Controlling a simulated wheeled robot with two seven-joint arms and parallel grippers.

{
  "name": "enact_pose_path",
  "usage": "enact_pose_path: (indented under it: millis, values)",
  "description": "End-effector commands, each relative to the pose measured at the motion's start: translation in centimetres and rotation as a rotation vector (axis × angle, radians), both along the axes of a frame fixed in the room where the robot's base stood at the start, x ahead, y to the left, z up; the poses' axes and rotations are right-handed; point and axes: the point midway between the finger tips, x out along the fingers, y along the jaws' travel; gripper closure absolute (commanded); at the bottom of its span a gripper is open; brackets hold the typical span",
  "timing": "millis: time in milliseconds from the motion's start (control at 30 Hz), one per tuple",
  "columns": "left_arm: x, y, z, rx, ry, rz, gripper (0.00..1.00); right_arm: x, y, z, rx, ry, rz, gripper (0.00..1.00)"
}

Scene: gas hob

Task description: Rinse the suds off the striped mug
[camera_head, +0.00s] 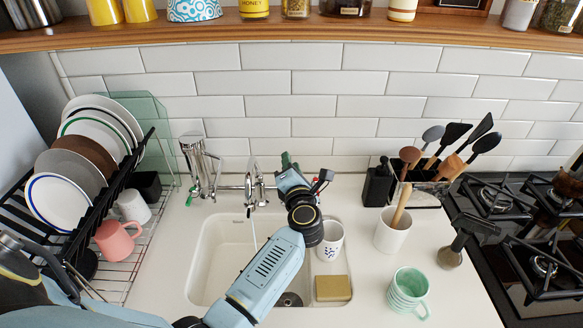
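The striped mug (407,292), pale green and white with its handle to the lower right, stands upright on the counter right of the sink. I cannot make out suds on it. The sink (213,255) has a metal tap (255,187) at its back, and a thin pale stream like running water falls from it. My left gripper (289,160) is behind the sink, just right of the tap, away from the mug. Its fingers are small and partly hidden, so I cannot tell whether they are open or touch the tap. My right gripper is not in view.
A dish rack (150,235) stands left. A utensil crock (393,232), a brush-like tool (450,258) and the gas hob (535,240) are right.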

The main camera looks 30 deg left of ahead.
Motion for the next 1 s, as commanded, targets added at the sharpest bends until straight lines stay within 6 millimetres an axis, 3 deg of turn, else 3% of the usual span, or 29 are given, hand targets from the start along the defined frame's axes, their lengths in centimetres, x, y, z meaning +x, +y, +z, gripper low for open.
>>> enact_pose_path:
  millis: [167,400,667,833,1000]
  values:
    - [-1.5,0.1,-1.8,0.045,0.02,-0.032,0.68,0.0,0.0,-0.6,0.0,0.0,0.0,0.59]
    - [-7.4,-0.7,-7.0,0.215,0.098,-0.191,0.68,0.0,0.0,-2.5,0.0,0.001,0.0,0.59]
    - [-12.3,-2.4,-10.1,0.332,0.168,-0.345,0.68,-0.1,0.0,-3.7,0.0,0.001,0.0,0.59]
    - [-12.4,-2.6,-10.3,0.35,0.176,-0.369,0.68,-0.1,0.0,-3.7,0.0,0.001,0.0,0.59]
    - [-9.9,-1.7,-10.1,0.35,0.174,-0.367,0.68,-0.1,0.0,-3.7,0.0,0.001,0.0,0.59]
